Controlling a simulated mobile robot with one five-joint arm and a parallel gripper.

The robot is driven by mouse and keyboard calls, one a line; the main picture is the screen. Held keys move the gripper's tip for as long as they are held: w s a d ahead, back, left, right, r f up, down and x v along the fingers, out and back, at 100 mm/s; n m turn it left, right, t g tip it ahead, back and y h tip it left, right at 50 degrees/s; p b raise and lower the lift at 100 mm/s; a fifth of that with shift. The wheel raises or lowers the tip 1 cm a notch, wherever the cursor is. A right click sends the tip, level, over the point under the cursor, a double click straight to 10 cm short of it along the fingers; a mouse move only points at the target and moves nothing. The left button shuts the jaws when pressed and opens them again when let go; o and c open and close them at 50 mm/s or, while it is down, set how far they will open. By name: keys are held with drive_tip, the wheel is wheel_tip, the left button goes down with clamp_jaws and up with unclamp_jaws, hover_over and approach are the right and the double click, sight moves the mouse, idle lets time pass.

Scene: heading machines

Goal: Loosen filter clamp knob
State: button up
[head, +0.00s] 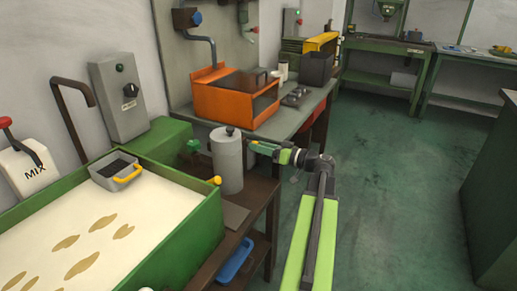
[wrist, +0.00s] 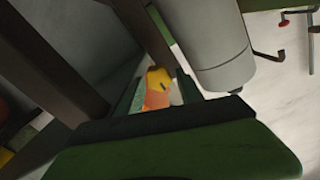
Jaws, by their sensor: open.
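A grey filter canister (head: 228,165) stands upright beside the green tank, with a black knob (head: 229,131) on top. A yellow knob (head: 215,181) shows low at the canister's left side, by the tank's corner. No label shows which is the clamp knob. I cannot tell if this is the yellow knob.
The green tank (head: 190,237) holds pale liquid and a grey basket (head: 118,172) with a yellow handle. An orange machine (head: 233,98) stands on the bench behind. A blue tray (head: 236,260) lies under the brown stand. Open floor (head: 385,170) lies right of my arm.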

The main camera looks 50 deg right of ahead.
drive_tip(key=shift+c, duration=0.3)
clamp_jaws()
drive_tip(key=shift+a, duration=0.1)
